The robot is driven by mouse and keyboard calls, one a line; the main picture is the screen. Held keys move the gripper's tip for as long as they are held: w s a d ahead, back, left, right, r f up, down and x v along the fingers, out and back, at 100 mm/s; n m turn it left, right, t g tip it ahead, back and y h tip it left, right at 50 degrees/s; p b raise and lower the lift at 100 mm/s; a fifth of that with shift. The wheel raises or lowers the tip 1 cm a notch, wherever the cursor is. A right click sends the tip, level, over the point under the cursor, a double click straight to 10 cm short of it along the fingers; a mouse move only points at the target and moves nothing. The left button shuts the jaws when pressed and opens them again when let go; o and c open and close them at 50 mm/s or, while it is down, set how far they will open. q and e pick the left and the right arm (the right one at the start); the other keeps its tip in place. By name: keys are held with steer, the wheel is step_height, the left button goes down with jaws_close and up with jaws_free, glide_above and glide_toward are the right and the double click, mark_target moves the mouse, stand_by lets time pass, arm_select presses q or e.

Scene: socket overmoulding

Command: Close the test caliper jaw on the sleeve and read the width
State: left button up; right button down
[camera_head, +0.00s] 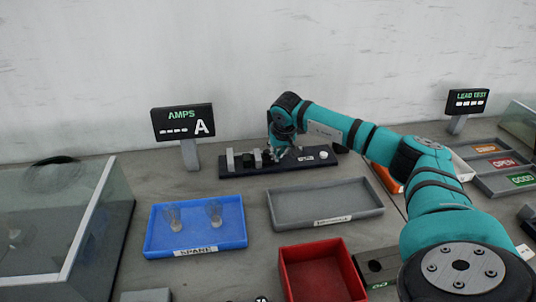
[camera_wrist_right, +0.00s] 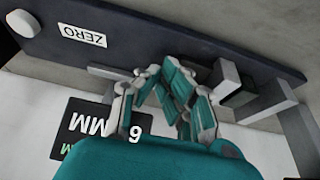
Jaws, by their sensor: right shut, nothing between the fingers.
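The test caliper is a long dark bar (camera_head: 290,167) at the back of the bench, also overhead in the wrist view (camera_wrist_right: 170,45). At its left end stand a pale fixed jaw (camera_head: 230,160) and a grey sliding jaw (camera_head: 258,158). A small dark block, seemingly the sleeve (camera_head: 248,159), sits between them; it shows dark green in the wrist view (camera_wrist_right: 238,97). My right gripper (camera_head: 279,155) is shut and empty, just right of the sliding jaw; contact is unclear. In the wrist view, a display (camera_wrist_right: 98,128) reads "MM" with one digit, partly hidden. My left gripper is out of view.
An AMPS display (camera_head: 182,122) stands behind left. A ZERO label and white button (camera_head: 323,155) are at the caliper's right end. In front are a blue spare tray (camera_head: 160,248), a grey tray (camera_head: 335,190) and a red bin (camera_head: 320,272). A glass case (camera_head: 85,225) stands left.

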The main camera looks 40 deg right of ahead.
mark_target(268, 152)
steer(key=shift+w+a, duration=0.35)
steer(key=shift+a, duration=0.3)
steer(key=shift+w+a, duration=0.3)
steer(key=shift+a, duration=0.3)
steer(key=shift+w+a, duration=0.35)
steer(key=shift+a, duration=0.4)
steer(key=shift+s+d+p, duration=0.2)
steer(key=shift+d+p, duration=0.1)
steer(key=shift+d, duration=0.15)
steer(key=shift+d, duration=0.1)
steer(key=shift+r, duration=0.1)
steer(key=shift+s+d+r+p, duration=0.1)
steer(key=shift+d+r+p, duration=0.05)
steer(key=shift+r+p, duration=2.95)
steer(key=shift+r+b, duration=0.3)
steer(key=shift+b, duration=0.15)
